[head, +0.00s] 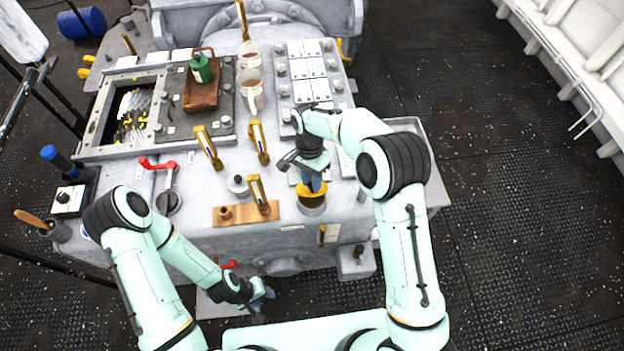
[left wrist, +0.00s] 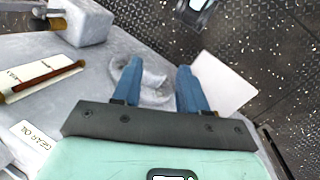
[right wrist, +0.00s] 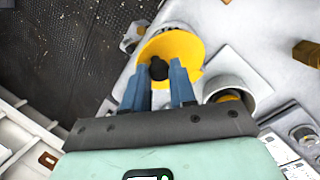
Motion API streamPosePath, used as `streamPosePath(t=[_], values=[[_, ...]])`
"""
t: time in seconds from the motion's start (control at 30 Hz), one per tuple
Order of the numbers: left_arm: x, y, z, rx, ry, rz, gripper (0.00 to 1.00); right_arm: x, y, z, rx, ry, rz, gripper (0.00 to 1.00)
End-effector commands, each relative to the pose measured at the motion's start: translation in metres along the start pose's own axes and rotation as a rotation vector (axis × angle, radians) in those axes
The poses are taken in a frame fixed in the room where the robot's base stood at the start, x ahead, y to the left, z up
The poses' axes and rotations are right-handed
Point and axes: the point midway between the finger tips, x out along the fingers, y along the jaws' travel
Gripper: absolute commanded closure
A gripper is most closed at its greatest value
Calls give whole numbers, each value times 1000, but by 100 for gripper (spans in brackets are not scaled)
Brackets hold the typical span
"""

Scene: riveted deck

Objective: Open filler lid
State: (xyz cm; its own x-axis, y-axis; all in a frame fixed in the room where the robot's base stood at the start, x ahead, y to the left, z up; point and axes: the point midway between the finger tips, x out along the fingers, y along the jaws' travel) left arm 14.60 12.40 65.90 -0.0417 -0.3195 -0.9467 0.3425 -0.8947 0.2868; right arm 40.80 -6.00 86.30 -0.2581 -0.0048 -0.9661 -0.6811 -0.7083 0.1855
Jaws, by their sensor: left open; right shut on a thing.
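The filler lid is a yellow disc with a dark knob. My right gripper (right wrist: 160,72) is shut on the dark knob of the lid. In the head view the yellow lid (head: 311,190) shows at the filler neck (head: 312,205), under my right gripper (head: 312,181). My left gripper (head: 262,296) is open and empty, low in front of the machine; it also shows in the left wrist view (left wrist: 157,72).
A wooden block (head: 232,215) and yellow-handled levers (head: 258,143) stand left of the filler. A green bottle (head: 201,68) and glass jugs (head: 250,90) are further back. A red-handled lever (head: 160,163) is at left. Floor at right is clear.

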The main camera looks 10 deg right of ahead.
Motion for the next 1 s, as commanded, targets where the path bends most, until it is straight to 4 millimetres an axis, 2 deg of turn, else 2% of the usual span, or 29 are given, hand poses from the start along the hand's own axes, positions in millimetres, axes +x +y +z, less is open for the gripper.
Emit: streamPosePath(t=[0.03,0.1,0.17,0.2,0.23,0.37,0.43,0.53,0.67,0.83,1.0], values=[[0,0,0,0,0,0,57,-2,-4,-7,4,20,-22,100],[0,0,0,0,0,0,61,-1,-4,-7,4,20,-22,100],[0,0,0,4,1,-1,80,-1,-4,-7,4,20,-22,100],[-2,1,-2,18,5,-2,93,-1,-4,-7,4,20,-22,100],[-3,2,-4,35,10,-4,100,-1,-4,-7,4,20,-21,100],[-19,14,-21,200,54,-20,100,-1,-4,-8,5,20,-21,100],[-34,27,-35,350,93,-36,100,-1,-4,-8,5,20,-21,100],[-63,54,-56,611,163,-61,100,0,-4,-8,5,20,-20,100],[-104,97,-72,956,258,-94,100,0,-4,-8,5,19,-20,100],[-159,157,-75,1377,391,-133,100,0,-3,-8,6,19,-19,100],[-204,204,-61,1705,509,-161,100,0,-3,-8,6,19,-19,100]])
